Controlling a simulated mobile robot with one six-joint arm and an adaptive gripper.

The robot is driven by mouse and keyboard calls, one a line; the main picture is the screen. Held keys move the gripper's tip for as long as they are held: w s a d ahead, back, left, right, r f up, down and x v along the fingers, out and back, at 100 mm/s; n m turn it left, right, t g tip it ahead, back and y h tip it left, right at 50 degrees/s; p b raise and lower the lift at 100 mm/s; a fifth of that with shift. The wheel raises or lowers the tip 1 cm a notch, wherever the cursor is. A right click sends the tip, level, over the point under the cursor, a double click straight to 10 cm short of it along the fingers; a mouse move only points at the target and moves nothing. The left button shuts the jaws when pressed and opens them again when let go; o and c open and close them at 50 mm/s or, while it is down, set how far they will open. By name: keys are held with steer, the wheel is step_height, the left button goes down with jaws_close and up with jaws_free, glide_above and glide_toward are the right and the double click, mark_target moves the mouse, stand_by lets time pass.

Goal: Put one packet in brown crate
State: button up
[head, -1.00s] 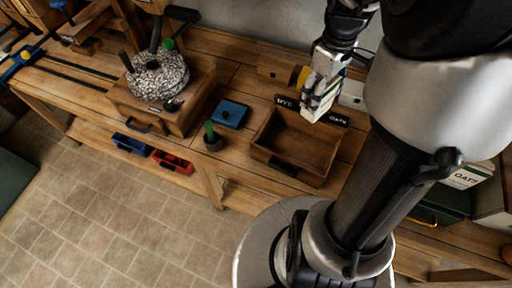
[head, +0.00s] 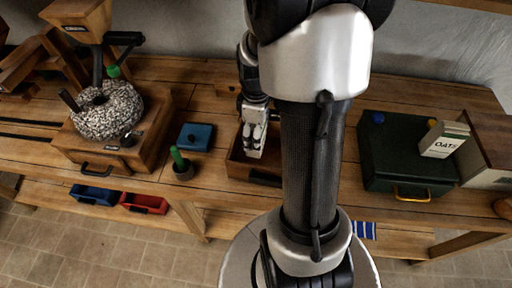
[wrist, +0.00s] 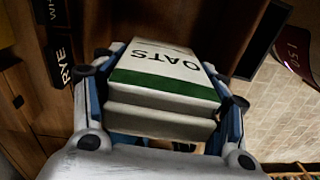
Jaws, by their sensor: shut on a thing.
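My gripper (head: 253,136) is shut on a white packet of oats with a green band. The packet (wrist: 160,62) fills the middle of the wrist view, between the two fingers, its printed face showing. In the head view the held packet (head: 254,150) is small and points down, over the brown crate. The brown crate (head: 236,168) is an open wooden box on the bench, its right part hidden behind my arm. Whether the packet touches the crate I cannot tell. Another oats packet (head: 444,140) leans on a dark green box at the right.
A stone hand mill (head: 108,110) stands on a wooden base at the left. A blue box (head: 195,136) and a pot with a green handle (head: 182,165) are just left of the crate. The dark green box (head: 405,150) stands to the right. A RYE label (wrist: 64,62) shows in the wrist view.

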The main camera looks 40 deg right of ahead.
steer(key=shift+f+b, duration=0.85)
steer(key=shift+f, duration=1.8)
steer(key=shift+f, duration=0.1)
steer(key=o, duration=1.4)
steer(key=shift+c, duration=0.2)
